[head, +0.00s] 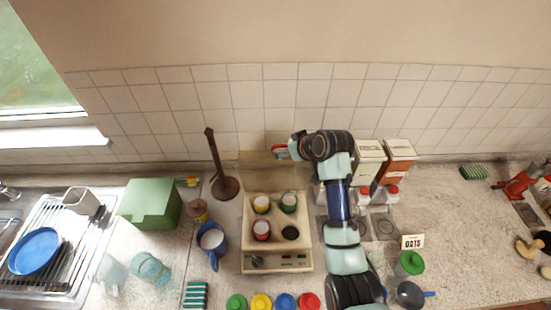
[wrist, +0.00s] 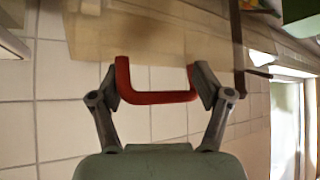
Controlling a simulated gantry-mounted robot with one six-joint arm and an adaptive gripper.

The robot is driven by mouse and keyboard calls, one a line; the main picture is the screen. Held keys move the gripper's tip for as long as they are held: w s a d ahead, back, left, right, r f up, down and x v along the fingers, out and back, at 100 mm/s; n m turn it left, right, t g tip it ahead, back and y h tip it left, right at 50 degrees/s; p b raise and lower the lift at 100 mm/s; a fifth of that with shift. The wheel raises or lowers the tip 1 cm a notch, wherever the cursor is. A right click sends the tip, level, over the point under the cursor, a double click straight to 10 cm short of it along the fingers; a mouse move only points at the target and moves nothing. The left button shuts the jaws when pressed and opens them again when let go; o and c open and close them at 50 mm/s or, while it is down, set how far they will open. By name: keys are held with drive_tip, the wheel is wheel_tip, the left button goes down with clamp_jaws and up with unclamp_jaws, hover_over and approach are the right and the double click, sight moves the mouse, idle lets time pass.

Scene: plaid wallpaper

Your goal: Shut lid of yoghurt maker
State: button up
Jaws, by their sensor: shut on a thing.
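The yoghurt maker (head: 249,238) is a cream box on the counter with several cups inside and a control panel on its front. Its see-through beige lid (head: 263,173) stands open, upright at the back, and also shows in the wrist view (wrist: 150,38). A red U-shaped handle (wrist: 157,97) sits on the lid's edge. My gripper (wrist: 156,84) is shut on this handle, a finger at each end. In the head view my gripper (head: 287,149) is at the lid's top edge, partly hidden by my arm.
Several coloured caps (head: 285,301) lie in front of the maker. A blue mug (head: 212,239) and a brown stand (head: 224,186) are on its left. Boxes (head: 398,160) stand behind my arm to the right. The tiled wall (head: 265,98) is close behind the lid.

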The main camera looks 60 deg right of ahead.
drive_tip(key=shift+w+a+r, duration=0.1)
drive_tip(key=shift+w+a, duration=0.05)
drive_tip(key=shift+a, duration=0.05)
drive_tip(key=shift+s+a+r+p, duration=0.1)
drive_tip(key=shift+s+a+p, duration=0.25)
drive_tip(key=shift+p, duration=0.25)
drive_tip(key=shift+o, duration=0.2)
drive_tip(key=shift+s+a+p, duration=0.45)
drive_tip(key=shift+a+p, duration=0.15)
drive_tip(key=shift+a, duration=0.1)
drive_tip(key=shift+s+a+p, duration=0.4)
drive_tip(key=shift+a+p, duration=0.15)
drive_tip(key=shift+a, duration=0.2)
drive_tip(key=shift+s+a+p, duration=0.5)
drive_tip(key=shift+a+p, duration=0.15)
drive_tip(key=shift+p, duration=0.1)
drive_tip(key=shift+s+a+f+p, duration=0.25)
drive_tip(key=shift+s+a+p, duration=0.1)
drive_tip(key=shift+a, duration=0.15)
drive_tip(key=shift+s+a+f+p, duration=0.2)
drive_tip(key=shift+s+a, duration=0.1)
drive_tip(key=shift+a, duration=0.15)
